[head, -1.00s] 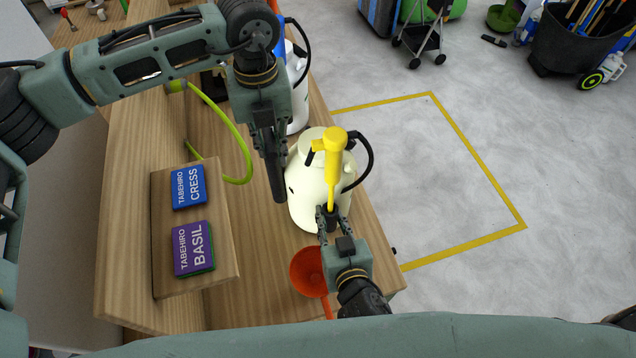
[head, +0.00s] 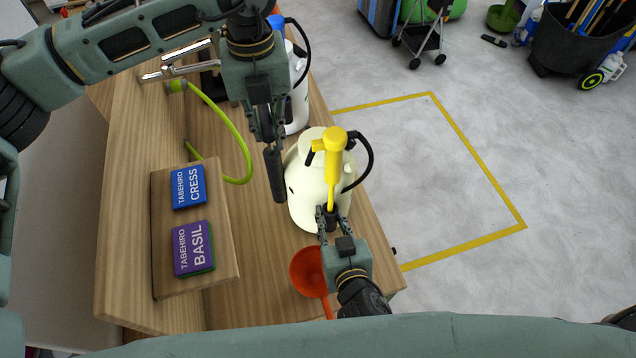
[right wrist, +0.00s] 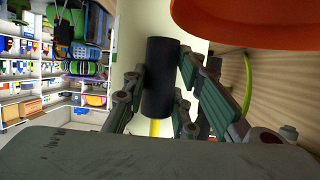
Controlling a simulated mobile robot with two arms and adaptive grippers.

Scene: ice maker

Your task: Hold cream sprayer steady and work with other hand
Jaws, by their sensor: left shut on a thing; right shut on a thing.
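The cream sprayer (head: 305,203) stands upright on the wooden bench, with a yellow top (head: 335,141) and a black hose (head: 369,152). My right gripper (head: 329,212) is shut on a black cylindrical part at the sprayer's front, below the yellow tube. The right wrist view shows this black cylinder (right wrist: 160,75) between the fingers. My left gripper (head: 269,137) is left of the sprayer's top, shut on a dark elongated bar (head: 276,178) that hangs down beside the cream body. Whether the bar touches the body, I cannot tell.
An orange-red funnel-like piece (head: 308,270) is beside my right gripper. A wooden block (head: 227,256) holds blue and purple seed boxes. A green hose (head: 241,146), a silver tap (head: 172,70) and a white bottle (head: 298,104) are further back. Open floor lies right of the bench.

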